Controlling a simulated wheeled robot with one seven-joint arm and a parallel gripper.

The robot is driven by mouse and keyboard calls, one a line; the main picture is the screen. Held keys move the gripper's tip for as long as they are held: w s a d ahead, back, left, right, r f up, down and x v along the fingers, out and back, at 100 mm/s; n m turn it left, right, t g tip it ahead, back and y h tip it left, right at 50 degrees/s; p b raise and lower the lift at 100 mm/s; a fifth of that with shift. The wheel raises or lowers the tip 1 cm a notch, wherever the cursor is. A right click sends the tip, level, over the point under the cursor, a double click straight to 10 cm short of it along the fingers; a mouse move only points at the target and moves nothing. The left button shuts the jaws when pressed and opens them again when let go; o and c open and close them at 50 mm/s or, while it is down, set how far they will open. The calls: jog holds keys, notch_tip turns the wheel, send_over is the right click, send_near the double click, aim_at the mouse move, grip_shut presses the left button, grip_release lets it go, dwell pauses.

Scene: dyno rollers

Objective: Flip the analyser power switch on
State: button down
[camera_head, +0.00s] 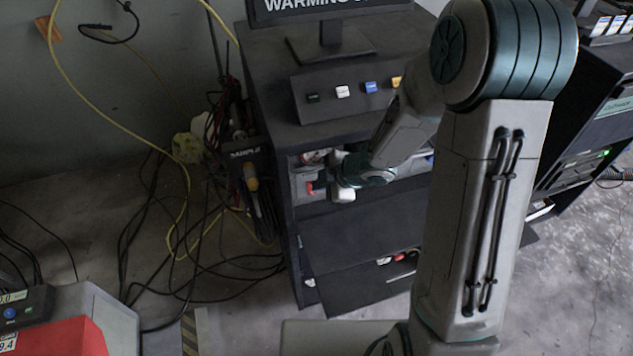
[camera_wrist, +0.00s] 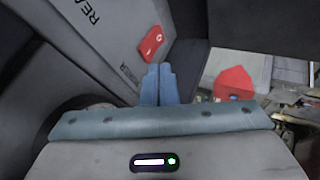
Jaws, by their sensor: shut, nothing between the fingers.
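In the wrist view a red rocker switch (camera_wrist: 152,42) sits on a light grey panel (camera_wrist: 110,45), the analyser front. A small dark label, seemingly "POWER", is beside it. My gripper (camera_wrist: 159,68) is shut and empty, its two blue-grey fingers side by side. The fingertips show just below the switch in the picture; whether they touch it I cannot tell. In the head view my gripper (camera_head: 321,186) reaches into the upper shelf of the dark cabinet (camera_head: 268,80), beside a small red part. My wrist hides much of the shelf there.
A monitor (camera_head: 330,35) reading "WARMING" and a panel with several coloured buttons (camera_head: 343,91) stand on the cabinet. The shelf is tight around my gripper. Another red object (camera_wrist: 234,82) lies right of my fingers. Cables (camera_head: 150,230) spread over the floor at left.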

jog(key=p+v, duration=0.4)
jog(key=v, duration=0.7)
jog(key=shift+a+r, duration=0.2)
jog(key=shift+r, duration=0.1)
jog(key=shift+s+a, duration=0.1)
